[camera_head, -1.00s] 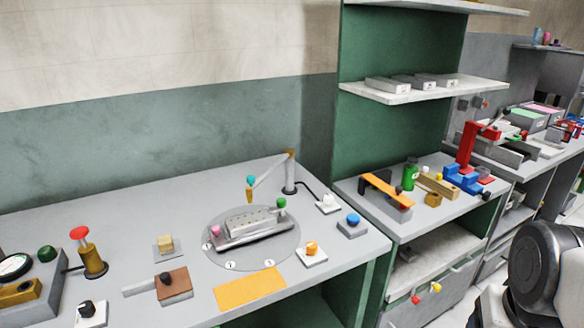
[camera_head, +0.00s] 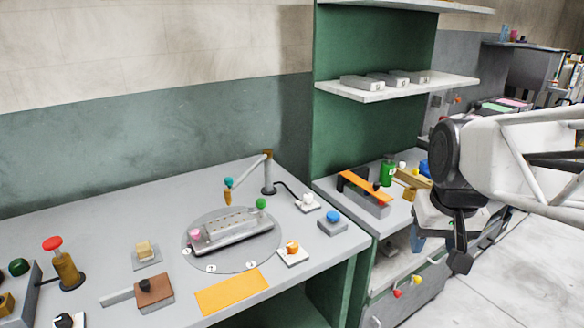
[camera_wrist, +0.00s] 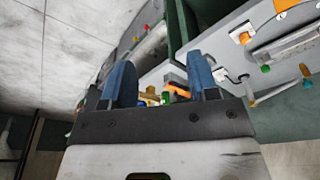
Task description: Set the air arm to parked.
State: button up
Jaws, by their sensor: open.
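The air arm (camera_head: 248,172) is a thin grey link on a brass-topped post at the back right of the near bench, in the head view. Its free end has a teal knob (camera_head: 228,182) above a brass nozzle, at the back left edge of the round grey plate (camera_head: 219,268). The link also shows at the right of the wrist view (camera_wrist: 277,92). My gripper (camera_wrist: 162,76) is open and empty, its two blue fingers apart. In the head view my arm hangs at the right, in front of the second bench and well away from the air arm.
A metal fixture (camera_head: 232,230) with pink and green knobs sits on the plate. Orange (camera_head: 292,247), blue (camera_head: 333,216) and white (camera_head: 308,199) knobs stand to the right. An orange mat (camera_head: 232,293) lies in front. A red-topped brass post (camera_head: 66,265) stands left.

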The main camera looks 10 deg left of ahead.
jog(key=w+a+r+n, duration=0.2)
jog(key=w+a+r, duration=0.1)
jog(key=w+a, duration=0.75)
jog(key=n+g, duration=0.2)
jog(key=n, duration=0.2)
send_over(228, 178)
jog(key=d, duration=0.1)
notch_tip(228, 178, down, 7)
jog(key=shift+r, duration=0.1)
jog(key=shift+a+f, duration=0.2)
jog(key=shift+a, duration=0.25)
jog(key=shift+f, duration=3.9)
